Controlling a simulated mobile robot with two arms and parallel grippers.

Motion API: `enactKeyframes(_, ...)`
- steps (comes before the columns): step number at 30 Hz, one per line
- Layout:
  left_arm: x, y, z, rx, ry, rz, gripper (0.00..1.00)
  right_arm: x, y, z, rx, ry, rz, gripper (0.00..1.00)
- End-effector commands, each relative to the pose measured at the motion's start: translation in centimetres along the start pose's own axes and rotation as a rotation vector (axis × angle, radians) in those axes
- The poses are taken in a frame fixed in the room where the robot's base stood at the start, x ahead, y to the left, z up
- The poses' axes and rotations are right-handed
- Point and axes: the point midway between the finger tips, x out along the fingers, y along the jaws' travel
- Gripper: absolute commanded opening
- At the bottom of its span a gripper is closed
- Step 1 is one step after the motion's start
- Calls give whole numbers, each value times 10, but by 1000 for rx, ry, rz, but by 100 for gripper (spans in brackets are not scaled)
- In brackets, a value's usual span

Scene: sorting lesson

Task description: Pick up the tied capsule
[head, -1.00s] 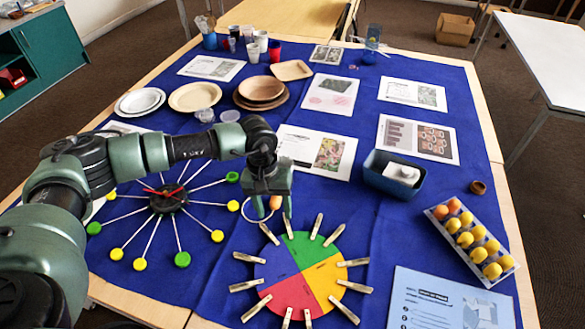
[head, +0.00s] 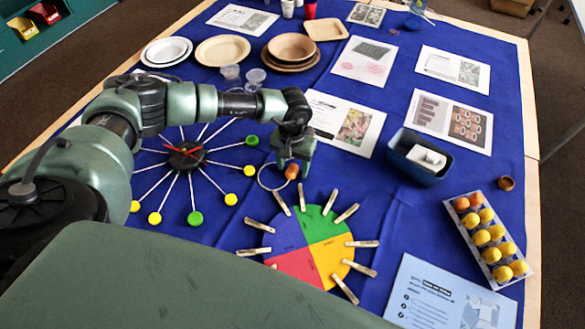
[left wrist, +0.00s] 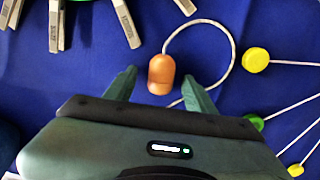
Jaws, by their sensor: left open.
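The tied capsule is a small orange-brown capsule (head: 291,171) with a pale cord loop, lying on the blue cloth between the clock-like dial and the colour wheel. In the left wrist view the capsule (left wrist: 161,74) lies between the two fingertips, with clear gaps on both sides. Its cord curves up and to the right from it. My left gripper (left wrist: 159,80) is open and points down at the capsule. In the head view the left gripper (head: 291,164) partly hides the cloth around it. My right gripper is not in view.
A spoked dial with green and yellow knobs (head: 186,155) lies left of the capsule. A colour wheel (head: 325,230) ringed with wooden clothespins lies just below right. A blue bin (head: 419,170) and an egg tray (head: 505,280) stand at the right. Printed sheets lie around.

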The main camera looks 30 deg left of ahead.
Motion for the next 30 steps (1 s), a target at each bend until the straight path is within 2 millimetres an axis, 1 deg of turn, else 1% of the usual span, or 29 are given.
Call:
enactKeyframes(7,2,0,0,0,1,0,55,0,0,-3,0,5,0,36)
enactKeyframes(8,2,0,0,0,1,0,46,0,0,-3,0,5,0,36)
enactKeyframes(9,2,0,0,0,1,0,35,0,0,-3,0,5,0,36)
enactKeyframes(11,2,0,0,0,1,0,18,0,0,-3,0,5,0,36)
enactKeyframes(12,2,0,0,0,1,0,7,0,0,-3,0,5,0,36)
enactKeyframes(13,2,0,0,0,1,0,0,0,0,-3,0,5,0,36)
enactKeyframes(23,0,0,0,0,1,0,0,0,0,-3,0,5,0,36)
enactKeyframes(26,-5,0,-1,0,2,1,0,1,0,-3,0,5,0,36)
enactKeyframes(30,-20,0,-1,1,4,1,0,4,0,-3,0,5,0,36)
